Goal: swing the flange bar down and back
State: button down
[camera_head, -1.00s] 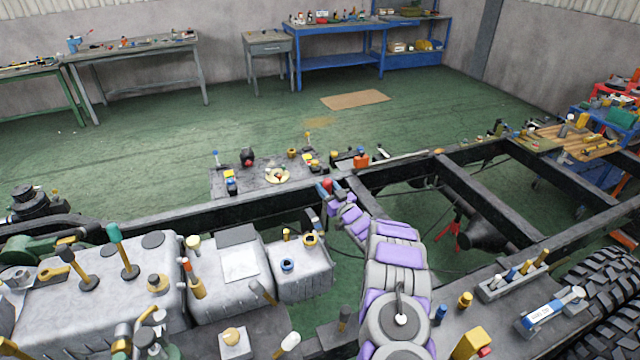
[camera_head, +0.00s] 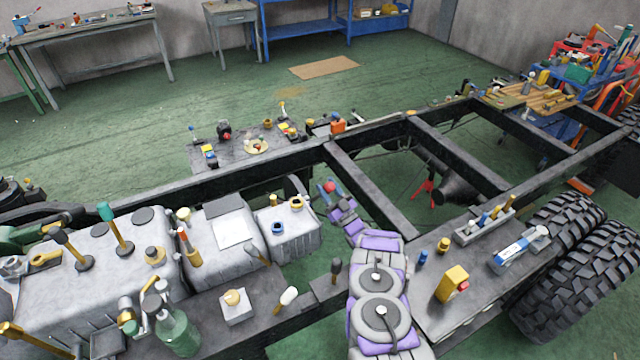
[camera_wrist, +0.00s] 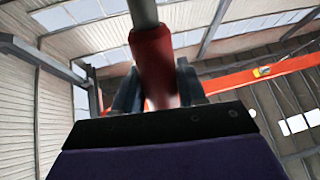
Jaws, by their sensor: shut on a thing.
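The flange bar's red grip (camera_wrist: 153,65) stands between my gripper's fingers (camera_wrist: 156,88) in the wrist view, with a grey rod running up out of it. My gripper is shut on this red grip. In the head view my gripper (camera_head: 328,191) is small, on the near side of the long dark chassis rail, right of the small grey tank. A red spot of the grip (camera_head: 329,187) shows at the fingertips. Where the bar joins the chassis is too small or hidden to tell.
The dark chassis rail (camera_head: 240,174) and a crossbeam (camera_head: 372,190) border the opening around my arm. A small grey tank (camera_head: 290,232) stands left of the gripper. A near plate with a yellow block (camera_head: 452,283) lies right of my arm, beside big tyres (camera_head: 575,262).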

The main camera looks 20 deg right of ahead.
jog(key=shift+s+a+f+y, duration=0.2)
jog(key=shift+s+a+y, duration=0.1)
jog(key=shift+a, duration=0.1)
jog(key=c, duration=1)
grip_release()
jog(key=shift+c, duration=0.2)
jog(key=o, duration=0.3)
jog(key=shift+a, duration=0.2)
jog(key=shift+d, duration=0.1)
jog(key=shift+d, duration=0.35)
